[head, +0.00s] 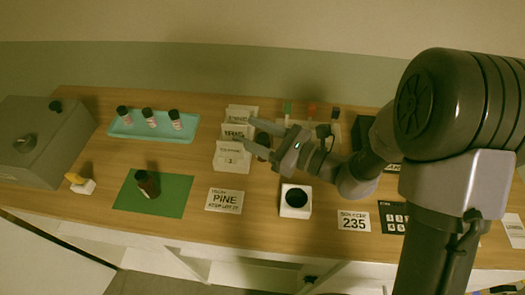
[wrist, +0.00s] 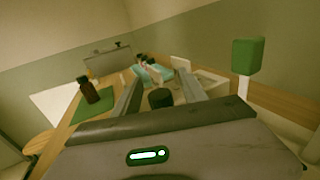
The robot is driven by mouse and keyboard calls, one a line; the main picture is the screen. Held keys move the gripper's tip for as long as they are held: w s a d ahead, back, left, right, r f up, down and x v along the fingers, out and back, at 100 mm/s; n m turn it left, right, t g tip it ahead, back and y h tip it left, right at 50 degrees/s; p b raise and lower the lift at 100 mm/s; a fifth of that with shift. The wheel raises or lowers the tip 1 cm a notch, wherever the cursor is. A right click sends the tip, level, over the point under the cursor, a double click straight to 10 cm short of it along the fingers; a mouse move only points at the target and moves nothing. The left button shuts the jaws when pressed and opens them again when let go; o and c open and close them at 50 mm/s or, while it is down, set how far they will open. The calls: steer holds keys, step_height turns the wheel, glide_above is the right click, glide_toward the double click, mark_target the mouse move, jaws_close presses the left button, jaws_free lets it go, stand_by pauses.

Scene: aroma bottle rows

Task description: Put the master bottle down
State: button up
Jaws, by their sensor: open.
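A dark brown bottle (head: 148,185) stands on a green mat (head: 175,198) at the front left; it also shows in the wrist view (wrist: 88,91). My gripper (head: 251,134) is open over the middle of the table, well to the right of that mat. A dark round-topped thing (wrist: 160,98) sits between its spread fingers in the wrist view, with a gap on each side. It looks like a bottle's cap; its lower part is hidden. I cannot tell which of the two is the master bottle.
A teal tray (head: 125,133) with three dark bottles stands at the back left. White card stands (head: 230,158) are left of my gripper. Green, red and black-topped items (head: 311,110) stand behind.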

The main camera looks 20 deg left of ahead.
steer(key=shift+r, duration=0.1)
jaws_close()
stand_by(0.3)
